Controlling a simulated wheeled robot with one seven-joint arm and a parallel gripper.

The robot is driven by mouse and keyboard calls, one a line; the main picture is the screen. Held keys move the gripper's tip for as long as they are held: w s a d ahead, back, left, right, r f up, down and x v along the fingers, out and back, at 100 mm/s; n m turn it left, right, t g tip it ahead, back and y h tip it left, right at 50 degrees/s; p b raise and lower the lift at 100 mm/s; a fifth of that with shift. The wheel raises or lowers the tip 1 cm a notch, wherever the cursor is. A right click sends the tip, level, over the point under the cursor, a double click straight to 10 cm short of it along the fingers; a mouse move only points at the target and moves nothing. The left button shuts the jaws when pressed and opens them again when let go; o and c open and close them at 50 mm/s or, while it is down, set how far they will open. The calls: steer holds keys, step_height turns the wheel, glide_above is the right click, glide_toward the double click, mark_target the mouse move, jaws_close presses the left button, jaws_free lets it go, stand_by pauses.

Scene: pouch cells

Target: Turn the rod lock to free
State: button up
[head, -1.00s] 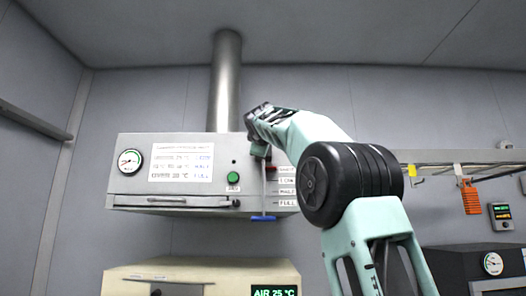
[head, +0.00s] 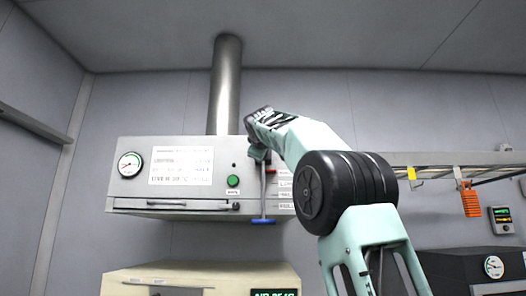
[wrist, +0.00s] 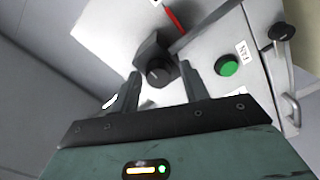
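The rod lock is a dark block with a round black knob (wrist: 157,72), seen in the wrist view beside the red pointer (wrist: 174,20). My gripper (wrist: 160,76) is open, with one finger on each side of the knob's near end. I cannot tell whether either finger touches it. In the head view my gripper (head: 258,153) is at the right part of the grey hood front (head: 126,190), and it and my arm hide the lock. The thin upright rod (head: 263,190) hangs below, with a blue handle (head: 263,221) at its foot.
A green button (head: 233,181) and a black knob (head: 236,206) are left of the rod. Labels (head: 286,195) stand right of it, partly behind my arm. A gauge (head: 130,164) is at the hood's far left. A rail with hanging tools (head: 470,199) is at right.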

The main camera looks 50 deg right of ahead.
steer(key=shift+a, duration=0.1)
steer(key=b+v, duration=0.8)
steer(key=v, duration=0.9)
steer(key=shift+s, duration=0.2)
steer(key=shift+f, duration=0.1)
